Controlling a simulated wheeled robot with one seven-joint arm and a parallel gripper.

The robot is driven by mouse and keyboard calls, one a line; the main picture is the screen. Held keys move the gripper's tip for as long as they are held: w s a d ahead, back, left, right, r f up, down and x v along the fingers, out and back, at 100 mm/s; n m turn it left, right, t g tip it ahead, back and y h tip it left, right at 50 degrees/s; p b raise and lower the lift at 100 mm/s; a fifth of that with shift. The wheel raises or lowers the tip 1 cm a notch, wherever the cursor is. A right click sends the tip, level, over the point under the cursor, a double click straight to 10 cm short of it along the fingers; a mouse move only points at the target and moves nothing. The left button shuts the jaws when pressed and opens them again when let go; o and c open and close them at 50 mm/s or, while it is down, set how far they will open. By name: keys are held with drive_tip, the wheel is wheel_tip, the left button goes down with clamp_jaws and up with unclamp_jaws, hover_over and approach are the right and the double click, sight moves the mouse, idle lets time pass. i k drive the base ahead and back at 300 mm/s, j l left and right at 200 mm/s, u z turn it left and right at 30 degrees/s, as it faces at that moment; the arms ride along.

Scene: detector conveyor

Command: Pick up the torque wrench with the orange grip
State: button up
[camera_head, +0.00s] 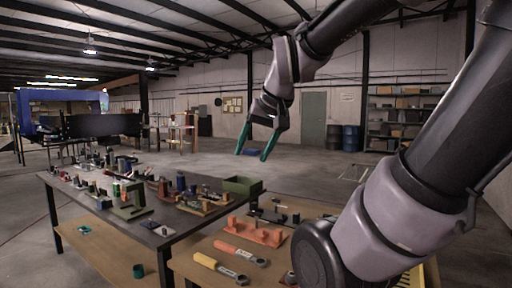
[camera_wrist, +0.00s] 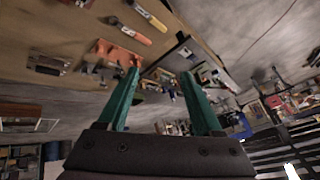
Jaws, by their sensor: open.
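My gripper (camera_head: 253,156) is open and empty, raised well above the benches and apart from both wrenches. Its two green fingers (camera_wrist: 160,73) are spread in the wrist view.
An orange-red fixture (camera_head: 264,236) stands just behind the wrenches. A dark table (camera_head: 165,226) crowded with small parts stands to the left, with a green bin (camera_head: 243,186) at its right corner. Shelves (camera_head: 402,118) and blue barrels (camera_head: 351,138) are far back. The floor behind is mostly open.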

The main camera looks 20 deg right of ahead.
sight(232, 250)
drive_tip(key=k+z, duration=0.75)
drive_tip(key=z, duration=0.15)
